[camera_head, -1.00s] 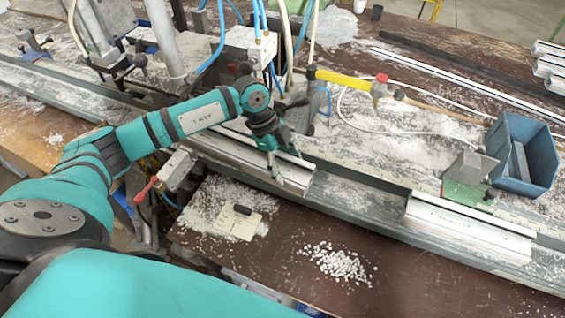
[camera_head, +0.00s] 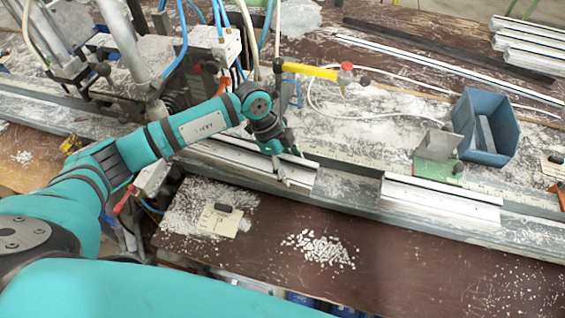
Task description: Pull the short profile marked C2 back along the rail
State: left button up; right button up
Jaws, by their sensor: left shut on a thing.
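My left gripper (camera_head: 281,176) reaches down to the rail and is shut on the right part of a short silver profile (camera_head: 228,158). That profile lies along the grey rail (camera_head: 345,190), its left part partly behind my arm. A second short profile (camera_head: 440,203) lies further right on the rail, with a bare gap between the two. I cannot read a C2 mark on either one. The fingertips partly hide the gripped spot. My right gripper is out of view.
A clamping machine with hoses (camera_head: 135,50) stands at the back left. A card (camera_head: 219,220) and white chips (camera_head: 318,248) lie in front.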

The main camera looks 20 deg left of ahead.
pick_arm(q)
jog(key=shift+r, duration=0.1)
jog(key=shift+w+d+p, duration=0.2)
jog(key=shift+d+p, duration=0.05)
jog(key=shift+d, duration=1.75)
jog(key=shift+w+d+p, duration=0.15)
jog(key=shift+d+p, duration=0.1)
jog(key=shift+d, duration=1.85)
jog(key=shift+w+d, duration=0.1)
jog(key=shift+d, duration=0.45)
jog(key=shift+r+p, duration=0.1)
jog(key=shift+p, duration=0.25)
jog(key=shift+s, duration=0.35)
jog(key=o, duration=1.8)
jog(key=shift+c, duration=0.2)
